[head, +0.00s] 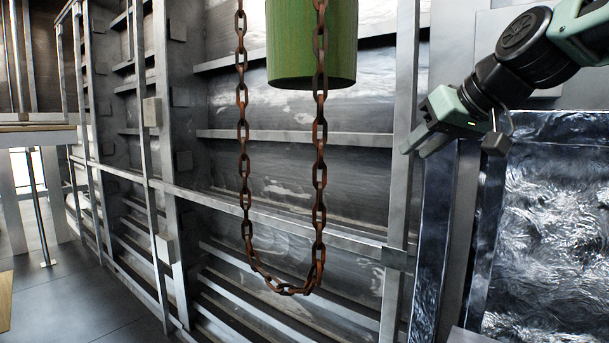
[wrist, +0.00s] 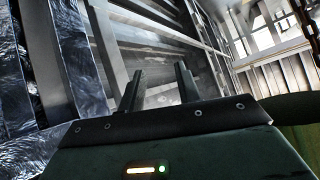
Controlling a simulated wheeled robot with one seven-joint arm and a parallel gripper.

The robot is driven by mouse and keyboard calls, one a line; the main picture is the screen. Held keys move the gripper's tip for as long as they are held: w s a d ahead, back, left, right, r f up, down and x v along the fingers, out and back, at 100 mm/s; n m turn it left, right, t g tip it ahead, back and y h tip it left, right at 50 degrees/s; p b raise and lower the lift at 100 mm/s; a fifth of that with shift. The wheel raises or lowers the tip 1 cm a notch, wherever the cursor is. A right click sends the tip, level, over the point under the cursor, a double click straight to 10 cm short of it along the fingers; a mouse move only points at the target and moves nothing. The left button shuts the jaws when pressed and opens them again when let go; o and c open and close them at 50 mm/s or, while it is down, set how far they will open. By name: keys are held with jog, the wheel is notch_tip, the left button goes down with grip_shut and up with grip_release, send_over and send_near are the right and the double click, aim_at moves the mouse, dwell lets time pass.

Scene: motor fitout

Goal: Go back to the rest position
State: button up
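My gripper (head: 415,148) is at the upper right of the head view, in front of the metal wall and angled down to the left. In the wrist view its two dark fingers (wrist: 158,72) stand apart with nothing between them. The gripper is open and empty. It appears clear of the wall, but the exact gap cannot be told.
A rusty chain (head: 244,150) hangs in a loop below a green cylinder (head: 311,45), left of my gripper. A ribbed metal wall (head: 290,155) stands behind. A shiny crumpled-looking panel (head: 555,220) is at the right. Open floor (head: 65,290) shows at the lower left.

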jog(key=s+d+f+m+g+h, duration=0.1)
jog(key=s+d+f, duration=0.15)
jog(key=f, duration=0.45)
jog(key=s+d+f+m+g+h, duration=0.1)
jog(key=s+d+f, duration=0.15)
jog(key=f, duration=0.45)
jog(key=s+d+f+g+h, duration=0.1)
jog(key=s+d+f+h, duration=0.15)
jog(key=f, duration=0.45)
jog(key=s+d+f+m+g, duration=0.1)
jog(key=s+d+f+g, duration=0.3)
jog(key=s+f, duration=0.75)
jog(key=s+a+r+n+g, duration=0.1)
jog(key=s+a+n, duration=0.2)
jog(key=s+a, duration=0.3)
jog(key=s+a+r+n+g, duration=0.1)
jog(key=s+a+n, duration=0.3)
jog(key=a, duration=0.7)
jog(key=shift+s+a, duration=0.2)
jog(key=shift+s, duration=0.75)
jog(key=shift+r, duration=0.1)
